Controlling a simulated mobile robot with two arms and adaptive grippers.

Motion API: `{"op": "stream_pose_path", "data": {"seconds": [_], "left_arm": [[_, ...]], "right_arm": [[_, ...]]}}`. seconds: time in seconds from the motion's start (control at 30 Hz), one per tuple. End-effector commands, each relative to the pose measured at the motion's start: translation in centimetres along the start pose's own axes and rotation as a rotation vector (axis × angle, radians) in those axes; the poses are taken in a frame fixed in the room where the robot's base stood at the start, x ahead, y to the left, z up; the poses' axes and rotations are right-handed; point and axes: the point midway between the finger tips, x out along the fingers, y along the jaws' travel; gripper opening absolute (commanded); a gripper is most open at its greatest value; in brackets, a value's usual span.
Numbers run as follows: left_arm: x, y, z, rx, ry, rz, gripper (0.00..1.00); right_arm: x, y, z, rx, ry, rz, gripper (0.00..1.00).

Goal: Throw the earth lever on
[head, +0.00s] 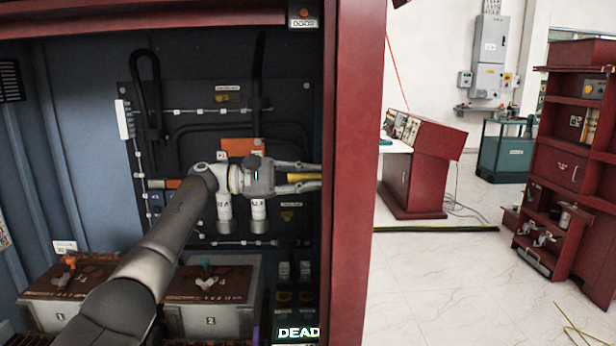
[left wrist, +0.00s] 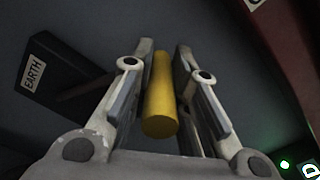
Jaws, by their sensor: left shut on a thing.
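The earth lever shows as a yellow cylindrical handle (left wrist: 160,100) between the fingers of my left gripper (left wrist: 165,65) in the left wrist view. The fingers lie along both sides of it and are shut on it. A dark block with an EARTH label (left wrist: 33,76) is at the left of that view. In the head view my left gripper (head: 298,178) reaches right inside the red cabinet, with a bit of the yellow handle (head: 304,177) between its fingertips. The handle's far end is hidden by the cabinet's red post. My right gripper is not in view.
The red cabinet post (head: 355,170) stands just right of my left gripper. Two numbered boxes (head: 212,318) sit low in the cabinet. A green DEAD sign (head: 298,332) is lit at the bottom. Beyond are a red desk (head: 415,185), shelves (head: 570,160) and open floor.

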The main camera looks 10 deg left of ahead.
Motion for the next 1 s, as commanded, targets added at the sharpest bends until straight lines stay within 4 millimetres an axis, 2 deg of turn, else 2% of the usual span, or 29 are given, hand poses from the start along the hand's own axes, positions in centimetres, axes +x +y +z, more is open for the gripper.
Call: {"op": "stream_pose_path", "data": {"seconds": [0.03,0.2,0.77,0.8,0.9,0.97,1.0], "left_arm": [[0.09,-0.87,-0.82,-0.019,0.006,-0.014,0.00],[0.14,-0.96,-1.44,-0.021,0.008,-0.015,0.00],[0.14,-0.91,-1.68,-0.018,0.008,-0.014,0.00],[0.13,-0.91,-1.68,-0.018,0.008,-0.014,0.22],[0.13,-0.89,-1.68,-0.017,0.008,-0.013,0.35],[0.12,-0.86,-1.68,-0.016,0.008,-0.013,0.41],[0.11,-0.80,-1.68,-0.016,0.009,-0.011,0.41]], "right_arm": [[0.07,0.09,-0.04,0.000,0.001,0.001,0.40],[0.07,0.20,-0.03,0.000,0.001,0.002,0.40],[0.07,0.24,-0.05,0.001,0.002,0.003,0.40],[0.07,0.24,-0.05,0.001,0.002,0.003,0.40],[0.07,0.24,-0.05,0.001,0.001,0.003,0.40],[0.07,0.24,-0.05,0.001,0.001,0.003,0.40],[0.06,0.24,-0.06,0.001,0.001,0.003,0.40]]}}
